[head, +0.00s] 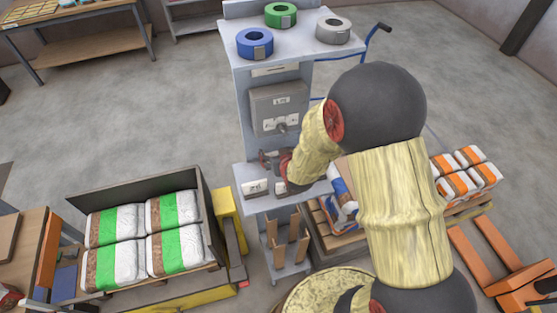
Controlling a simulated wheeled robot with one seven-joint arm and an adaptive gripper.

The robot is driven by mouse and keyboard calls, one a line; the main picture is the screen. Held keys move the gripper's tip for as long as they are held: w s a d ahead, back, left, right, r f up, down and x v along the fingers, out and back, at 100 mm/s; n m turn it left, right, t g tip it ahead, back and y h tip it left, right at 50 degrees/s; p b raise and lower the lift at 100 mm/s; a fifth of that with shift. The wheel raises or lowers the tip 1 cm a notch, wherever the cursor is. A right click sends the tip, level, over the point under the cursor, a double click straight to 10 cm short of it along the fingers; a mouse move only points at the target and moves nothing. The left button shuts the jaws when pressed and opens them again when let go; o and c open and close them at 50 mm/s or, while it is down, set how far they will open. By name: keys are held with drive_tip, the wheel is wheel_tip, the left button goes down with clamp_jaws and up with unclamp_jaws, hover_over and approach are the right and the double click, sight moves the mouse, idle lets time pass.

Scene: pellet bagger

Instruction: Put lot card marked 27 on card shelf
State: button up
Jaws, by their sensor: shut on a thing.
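My gripper (271,159) is in front of the grey machine column, just above a grey ledge (308,198). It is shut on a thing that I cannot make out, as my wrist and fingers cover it. A white card-like block with dark print (255,187) stands on the left of the ledge. A second white block (281,190) shows beside it, partly behind my dark wrist parts. Their numbers are too small to read, so I cannot tell which card is marked 27. I cannot tell for certain which surface is the card shelf.
A grey box with a knob (278,108) is on the column above my gripper. Blue (254,43), green and grey tape rolls lie on the top shelf. A crate of green-striped bags (142,270) stands left. A pellet bin (322,291) is in front. Orange-striped bags (466,172) are right.

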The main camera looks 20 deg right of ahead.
drive_tip(key=shift+w+d+f, duration=0.1)
drive_tip(key=shift+d+f, duration=0.25)
drive_tip(key=shift+f, duration=0.1)
drive_tip(key=shift+d+f, duration=0.1)
drive_tip(key=shift+f, duration=1.5)
drive_tip(key=shift+f+b, duration=0.15)
drive_tip(key=shift+b, duration=0.15)
drive_tip(key=o, duration=1.2)
drive_tip(key=shift+o, duration=0.2)
